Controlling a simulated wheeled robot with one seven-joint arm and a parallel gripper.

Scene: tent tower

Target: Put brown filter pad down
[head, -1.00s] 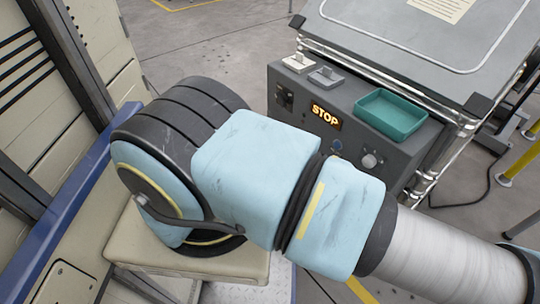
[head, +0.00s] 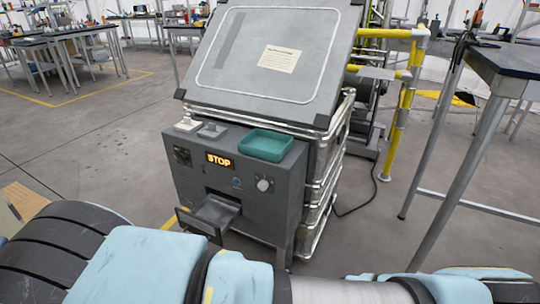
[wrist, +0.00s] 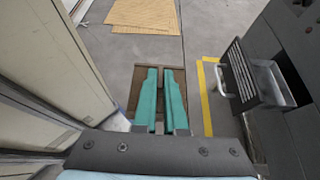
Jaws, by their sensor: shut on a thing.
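The brown filter pad (wrist: 137,80) shows in the wrist view as a flat brown piece behind and around my gripper's teal fingers. My gripper (wrist: 160,72) is shut on it and holds it above the floor. Much of the pad is covered by the fingers. Neither the pad nor the fingers show in the head view.
A grey machine (head: 230,178) with a lit STOP display stands ahead, its drawer (head: 210,214) pulled out. The drawer (wrist: 262,80) is right of my gripper in the wrist view. A teal tray (head: 266,144) sits on the machine. Beige panels (wrist: 45,75) stand close on the left.

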